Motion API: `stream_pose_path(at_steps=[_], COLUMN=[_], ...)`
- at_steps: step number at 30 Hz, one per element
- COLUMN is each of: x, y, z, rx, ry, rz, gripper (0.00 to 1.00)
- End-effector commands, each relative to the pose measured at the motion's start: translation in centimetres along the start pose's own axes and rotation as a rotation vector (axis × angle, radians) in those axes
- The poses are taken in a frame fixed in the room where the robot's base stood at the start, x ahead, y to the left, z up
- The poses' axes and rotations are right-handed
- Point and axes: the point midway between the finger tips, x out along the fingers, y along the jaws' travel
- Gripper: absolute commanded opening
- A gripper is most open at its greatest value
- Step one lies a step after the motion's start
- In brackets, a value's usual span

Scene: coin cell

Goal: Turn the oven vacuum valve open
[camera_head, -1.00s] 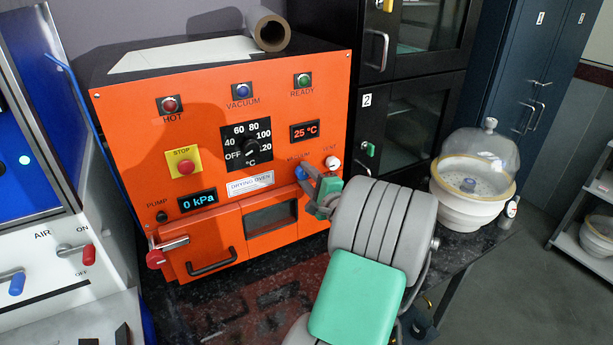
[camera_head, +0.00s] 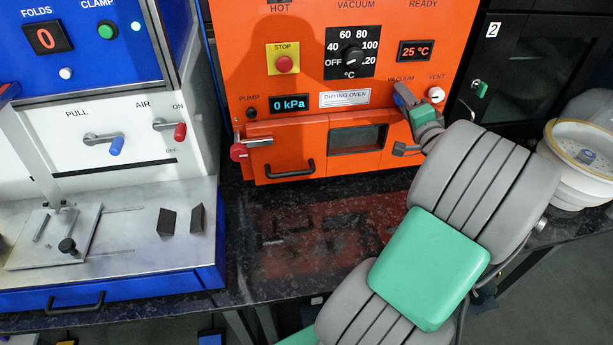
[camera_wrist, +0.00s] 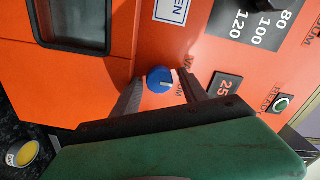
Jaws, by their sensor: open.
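The oven vacuum valve is a round blue knob (camera_wrist: 158,77) with a white mark, on the orange front of the drying oven (camera_head: 240,60). In the wrist view the mark points to the right and slightly down. My gripper (camera_wrist: 161,84) is open, with one dark finger on each side of the knob. Whether the fingers touch it, I cannot tell. In the head view my gripper (camera_head: 407,98) is at the oven's right side, by the VACUUM label, and partly hides the blue knob (camera_head: 398,99). The pressure display (camera_head: 290,104) reads 0 kPa.
The white VENT knob (camera_head: 436,94) is close to the right of my gripper. The temperature display (camera_head: 414,51) is above. The oven door window (camera_head: 357,139) is below left. A blue and white press (camera_head: 100,90) stands at left, and a white bowl (camera_head: 575,165) at right.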

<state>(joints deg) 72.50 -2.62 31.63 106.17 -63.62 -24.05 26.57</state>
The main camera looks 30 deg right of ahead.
Motion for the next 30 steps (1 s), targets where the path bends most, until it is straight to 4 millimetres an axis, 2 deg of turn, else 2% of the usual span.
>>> stream_pose_path(at_steps=[1,14,25,30], x=[0.0,0.0,-8.1,-6.2], y=[0.7,-0.4,-0.1,-0.7], z=[0.3,0.1,0.0,3.5], rx=[-0.099,-0.942,-0.959,-0.965], ry=[0.002,0.001,0.005,-0.106], rz=[0.000,0.001,0.004,-0.003], gripper=[0.56,0.56,0.56,0.56])
